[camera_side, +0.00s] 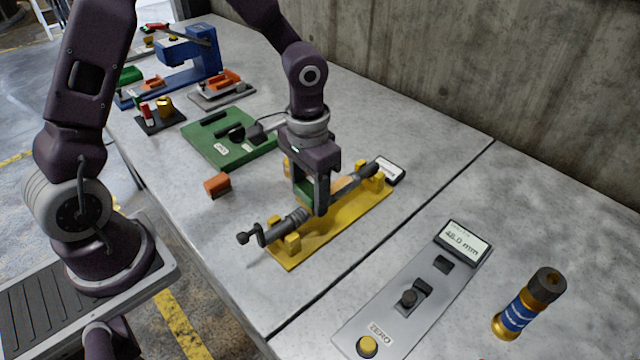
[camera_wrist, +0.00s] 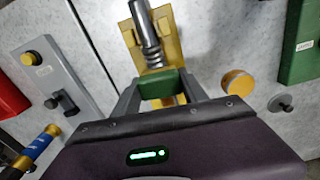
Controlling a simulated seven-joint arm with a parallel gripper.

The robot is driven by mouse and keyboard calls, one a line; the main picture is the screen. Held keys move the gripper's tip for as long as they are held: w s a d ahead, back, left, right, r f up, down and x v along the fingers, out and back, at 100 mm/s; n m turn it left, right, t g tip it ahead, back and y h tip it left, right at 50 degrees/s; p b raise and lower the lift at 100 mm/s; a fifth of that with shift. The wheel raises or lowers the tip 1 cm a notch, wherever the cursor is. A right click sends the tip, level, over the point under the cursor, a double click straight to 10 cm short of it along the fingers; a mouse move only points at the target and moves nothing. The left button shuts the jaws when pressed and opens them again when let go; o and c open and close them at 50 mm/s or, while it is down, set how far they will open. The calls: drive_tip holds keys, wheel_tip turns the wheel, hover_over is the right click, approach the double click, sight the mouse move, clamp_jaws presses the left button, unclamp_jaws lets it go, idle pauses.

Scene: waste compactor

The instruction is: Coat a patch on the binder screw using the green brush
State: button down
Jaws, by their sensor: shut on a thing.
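The binder screw (camera_side: 297,217) is a dark grey rod with a thread and an end handle, lying across a yellow stand (camera_side: 330,228) on the table. It also shows at the top of the wrist view (camera_wrist: 150,35). My gripper (camera_side: 310,205) is over the middle of the stand, pointing down. In the wrist view my gripper (camera_wrist: 162,92) is shut on the green brush (camera_wrist: 162,84), whose green block sits between the fingers. The brush's lower end is hidden, so I cannot tell whether it touches the screw. No coated patch can be made out.
A grey gauge (camera_side: 415,290) reading about 48.0 mm and a blue-gold bottle (camera_side: 528,303) stand at the right. A green board (camera_side: 225,150), an orange block (camera_side: 217,185), a small dark rack (camera_side: 160,122) and a blue press (camera_side: 190,65) are at the left and back.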

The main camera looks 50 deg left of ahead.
drive_tip(key=shift+s, duration=0.85)
drive_tip(key=shift+s+r, duration=0.1)
drive_tip(key=shift+r, duration=0.05)
wheel_tip(320, 180, up, 8)
drive_tip(key=shift+r, duration=0.15)
drive_tip(key=shift+f, duration=0.25)
idle(0.3)
drive_tip(key=shift+f, duration=3.3)
drive_tip(key=shift+w+f, duration=0.45)
drive_tip(key=shift+f, duration=0.25)
drive_tip(key=shift+w+f, duration=0.1)
drive_tip(key=shift+w, duration=1.4)
drive_tip(key=shift+s, duration=2)
wheel_tip(320, 180, up, 8)
